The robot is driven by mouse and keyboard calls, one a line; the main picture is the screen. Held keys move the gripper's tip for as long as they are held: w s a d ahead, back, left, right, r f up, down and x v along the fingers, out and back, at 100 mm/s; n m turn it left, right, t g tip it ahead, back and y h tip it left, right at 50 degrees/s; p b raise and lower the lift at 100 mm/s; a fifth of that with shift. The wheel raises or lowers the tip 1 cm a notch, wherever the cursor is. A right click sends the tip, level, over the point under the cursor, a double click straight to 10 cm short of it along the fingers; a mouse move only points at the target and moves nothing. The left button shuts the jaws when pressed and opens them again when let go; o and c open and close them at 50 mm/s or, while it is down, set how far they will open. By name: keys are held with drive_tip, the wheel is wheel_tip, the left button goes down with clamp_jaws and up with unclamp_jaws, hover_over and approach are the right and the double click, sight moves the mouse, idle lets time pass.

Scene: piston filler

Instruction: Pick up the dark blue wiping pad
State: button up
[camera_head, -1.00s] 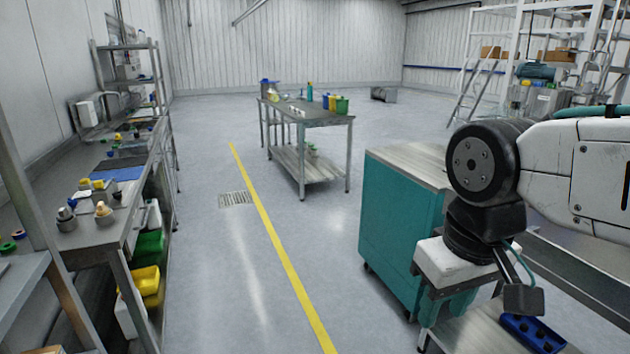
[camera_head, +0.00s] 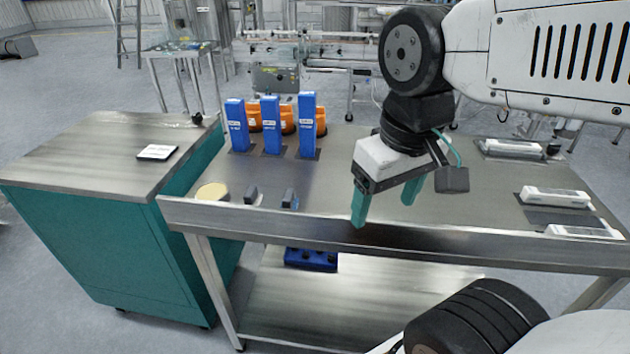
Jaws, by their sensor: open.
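No flat dark blue pad stands out clearly. Two small dark blue-grey blocks stand near the front left edge of the steel table, a left one (camera_head: 252,196) and a right one (camera_head: 290,199); I cannot tell whether either is the wiping pad. My gripper (camera_head: 387,203) has teal fingers spread apart with nothing between them. It hangs over the front middle of the table, to the right of both blocks and apart from them.
The steel table (camera_head: 400,240) has a raised front lip. Blue boxes (camera_head: 271,127) and orange containers (camera_head: 288,120) stand at its back left, a tan round item (camera_head: 212,191) at front left, white devices (camera_head: 556,197) at right. A teal cabinet (camera_head: 120,250) adjoins; a blue bin (camera_head: 311,259) sits below.

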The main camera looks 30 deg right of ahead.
drive_tip(key=w+a+n, duration=0.2)
drive_tip(key=w+n, duration=0.1)
drive_tip(key=w, duration=0.7)
drive_tip(key=n+y, duration=0.1)
drive_tip(key=n, duration=0.6)
hover_over(288, 194)
wheel_tip(288, 194, down, 13)
drive_tip(key=shift+g, duration=0.3)
wheel_tip(288, 194, down, 7)
drive_tip(key=shift+s, duration=0.1)
drive_tip(key=shift+f, duration=0.3)
drive_tip(key=shift+c, duration=0.3)
drive_tip(key=c, duration=0.9)
